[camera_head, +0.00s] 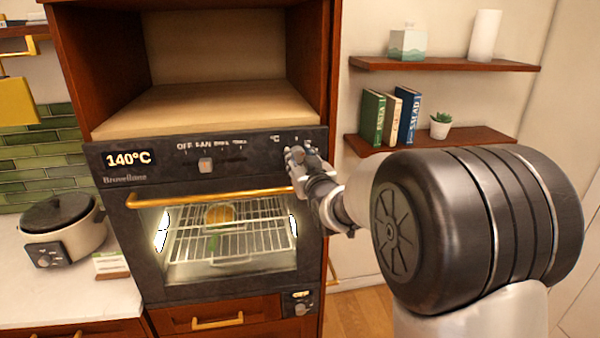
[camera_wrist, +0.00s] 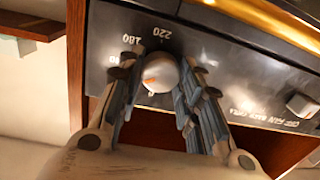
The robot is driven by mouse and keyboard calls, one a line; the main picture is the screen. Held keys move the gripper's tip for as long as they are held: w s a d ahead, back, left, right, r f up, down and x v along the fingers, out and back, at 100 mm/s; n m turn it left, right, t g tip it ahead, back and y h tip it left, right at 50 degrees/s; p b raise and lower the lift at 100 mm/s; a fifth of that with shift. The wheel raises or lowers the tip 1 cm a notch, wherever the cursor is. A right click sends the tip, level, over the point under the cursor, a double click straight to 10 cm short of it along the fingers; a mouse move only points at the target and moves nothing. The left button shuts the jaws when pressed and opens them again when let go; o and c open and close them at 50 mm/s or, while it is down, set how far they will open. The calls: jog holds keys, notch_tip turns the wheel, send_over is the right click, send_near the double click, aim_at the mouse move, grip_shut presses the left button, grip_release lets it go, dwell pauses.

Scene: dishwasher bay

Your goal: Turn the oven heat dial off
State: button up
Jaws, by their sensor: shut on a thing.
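The oven (camera_head: 125,185) is built into the wooden cabinet, and its display (camera_head: 129,159) reads 140°C. The oven heat dial (camera_wrist: 159,73) is a round pale knob in the wrist view, with numbers such as 180 and 220 printed around it. My gripper (camera_wrist: 160,80) is shut on this dial, one finger on each side. In the head view my gripper (camera_head: 297,157) is at the right end of the control panel and hides the dial. A second knob (camera_head: 205,165), below the OFF and FAN labels, is left of my gripper; it also shows in the wrist view (camera_wrist: 303,106).
A gold oven handle (camera_head: 210,197) runs just below the panel. The lit oven holds a wire rack (camera_head: 250,240) with food on it. Shelves (camera_head: 440,65) with books and a plant are on the right wall. A cooker (camera_head: 62,230) stands on the left counter.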

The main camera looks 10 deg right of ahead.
jog(key=n+b, duration=0.7)
jog(key=b, duration=0.2)
jog(key=shift+a+f+h, duration=0.1)
jog(key=shift+f+h, duration=0.05)
jog(key=shift+h, duration=0.15)
jog(key=n+b, duration=0.3)
jog(key=b, duration=0.3)
jog(key=shift+n, duration=0.3)
jog(key=shift+n+h+b, duration=0.3)
jog(key=shift+b, duration=0.1)
jog(key=shift+r, duration=0.3)
jog(key=o, duration=1.1)
jog(key=shift+f, duration=0.1)
jog(key=s, duration=0.8)
jog(key=s+r, duration=0.1)
jog(key=s, duration=0.3)
